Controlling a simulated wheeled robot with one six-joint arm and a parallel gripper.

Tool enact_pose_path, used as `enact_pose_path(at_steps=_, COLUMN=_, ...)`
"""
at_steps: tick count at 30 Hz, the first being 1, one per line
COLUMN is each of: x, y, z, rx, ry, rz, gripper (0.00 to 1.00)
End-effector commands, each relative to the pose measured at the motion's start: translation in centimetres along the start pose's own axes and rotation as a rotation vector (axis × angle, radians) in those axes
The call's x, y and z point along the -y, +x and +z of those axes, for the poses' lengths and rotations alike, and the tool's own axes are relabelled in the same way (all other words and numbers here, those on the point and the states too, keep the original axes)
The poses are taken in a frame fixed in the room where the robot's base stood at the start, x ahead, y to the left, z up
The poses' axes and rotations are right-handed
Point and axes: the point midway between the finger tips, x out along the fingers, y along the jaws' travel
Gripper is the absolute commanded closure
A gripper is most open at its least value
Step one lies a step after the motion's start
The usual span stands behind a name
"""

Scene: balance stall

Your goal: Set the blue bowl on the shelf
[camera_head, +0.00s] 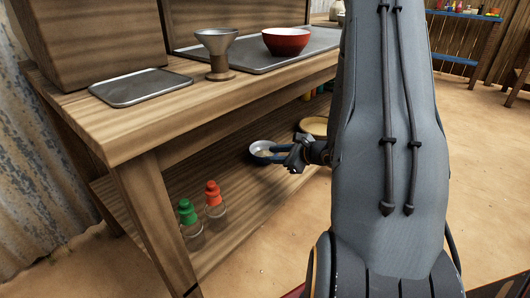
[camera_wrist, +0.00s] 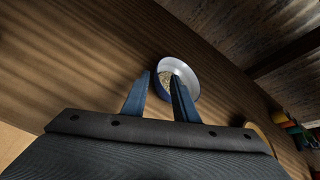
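The blue bowl (camera_head: 257,146) sits on the lower wooden shelf (camera_head: 237,180) of the counter, upright as far as I can see. It has a pale inside and holds something grainy. In the wrist view the bowl (camera_wrist: 187,67) lies just ahead of my fingers. My gripper (camera_head: 272,157) is at the near right side of the bowl. In the wrist view my gripper (camera_wrist: 161,76) has its two blue fingers apart, with the bowl's near left wall showing between them. The right finger overlaps the bowl's inside. Whether either finger touches the wall is not clear.
A green-topped shaker (camera_head: 188,218) and a red-topped shaker (camera_head: 213,199) stand on the lower shelf. A round tan item (camera_head: 314,126) lies behind my gripper. Above, the countertop holds a red bowl (camera_head: 287,42), a metal cup on a stand (camera_head: 217,52) and a flat tray (camera_head: 140,87).

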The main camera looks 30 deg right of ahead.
Motion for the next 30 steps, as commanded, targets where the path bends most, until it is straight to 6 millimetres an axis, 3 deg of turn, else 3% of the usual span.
enact_pose_path(at_steps=3, x=0.1, y=-2.3, z=0.1, rx=-0.001, ry=0.001, rz=-0.002, gripper=0.74)
enact_pose_path(at_steps=9, x=0.1, y=-4.0, z=0.0, rx=-0.001, ry=-0.001, rz=-0.001, gripper=0.74)
enact_pose_path(at_steps=30, x=0.0, y=-4.2, z=0.0, rx=0.000, ry=-0.001, rz=0.001, gripper=0.74)
